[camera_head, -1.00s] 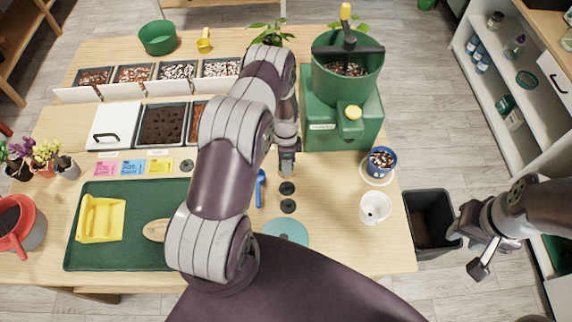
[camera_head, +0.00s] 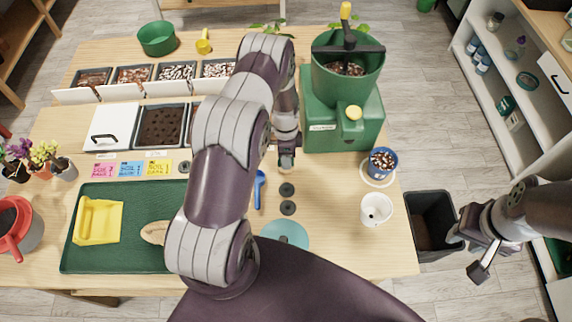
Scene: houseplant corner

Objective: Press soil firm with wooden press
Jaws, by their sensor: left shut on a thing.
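My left gripper (camera_head: 286,162) is over the table, left of and below the green machine's base. It is shut on a small pale tan thing at its tip, probably the wooden press, mostly hidden by the fingers. A blue pot (camera_head: 376,170) with a dark, white-flecked mix (camera_head: 382,159) stands on a pale saucer (camera_head: 374,183) to its right, apart from the gripper. A white pot (camera_head: 376,209) stands nearer to me. My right gripper (camera_head: 469,251) is open and empty, beyond the table's right edge near a dark bin.
The green machine (camera_head: 343,120) stands behind the blue pot. A blue scoop (camera_head: 259,190), dark discs (camera_head: 287,189) and a teal disc (camera_head: 290,235) lie nearby. A green tray (camera_head: 80,258) holds a yellow tool (camera_head: 97,220). The dark bin (camera_head: 430,222) stands right of the table.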

